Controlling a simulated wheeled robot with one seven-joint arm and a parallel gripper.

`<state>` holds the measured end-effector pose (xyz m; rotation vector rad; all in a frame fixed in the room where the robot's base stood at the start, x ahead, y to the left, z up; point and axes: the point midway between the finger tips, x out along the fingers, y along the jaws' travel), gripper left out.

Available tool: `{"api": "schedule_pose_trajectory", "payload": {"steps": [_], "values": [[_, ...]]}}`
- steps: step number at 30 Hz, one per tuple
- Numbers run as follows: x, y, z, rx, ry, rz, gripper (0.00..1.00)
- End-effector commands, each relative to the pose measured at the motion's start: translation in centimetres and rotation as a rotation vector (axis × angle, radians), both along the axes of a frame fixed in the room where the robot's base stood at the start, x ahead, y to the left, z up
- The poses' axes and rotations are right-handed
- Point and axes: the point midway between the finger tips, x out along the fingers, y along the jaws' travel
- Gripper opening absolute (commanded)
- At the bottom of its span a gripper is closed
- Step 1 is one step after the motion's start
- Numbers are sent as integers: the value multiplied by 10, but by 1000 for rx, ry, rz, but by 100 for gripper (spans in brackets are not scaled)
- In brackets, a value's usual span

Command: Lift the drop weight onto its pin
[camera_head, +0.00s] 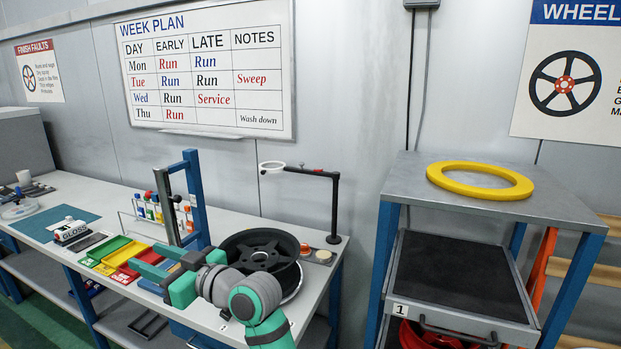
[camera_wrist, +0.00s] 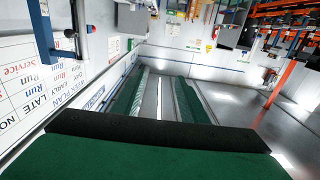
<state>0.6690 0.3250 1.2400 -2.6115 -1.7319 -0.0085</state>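A blue upright frame (camera_head: 196,207) stands on the bench in the head view, with a dark post beside it. I cannot make out for certain which part is the drop weight or its pin. My green gripper (camera_head: 162,264) is over the bench, in front of the frame and left of a black wheel (camera_head: 262,256). Its two fingers are apart, and I see nothing held between them. In the wrist view, the green fingers (camera_wrist: 160,98) show with a gap between them. No weight shows clearly there.
Coloured bins (camera_head: 118,259) lie left of my gripper, and small bottles (camera_head: 150,208) stand behind. A black stand with a ring (camera_head: 334,205) rises right of the wheel. A grey cart (camera_head: 470,208) with a yellow ring (camera_head: 480,180) stands at right.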

Motion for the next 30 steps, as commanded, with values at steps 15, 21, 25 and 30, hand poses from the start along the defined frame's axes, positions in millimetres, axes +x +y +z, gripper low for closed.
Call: {"api": "schedule_pose_trajectory", "payload": {"steps": [15,21,25,30], "values": [[6,-21,-60,122,87,-126,39],[5,-45,-110,199,150,-241,39],[-1,-66,-151,250,195,-336,39],[-18,-95,-204,298,247,-465,39]]}}
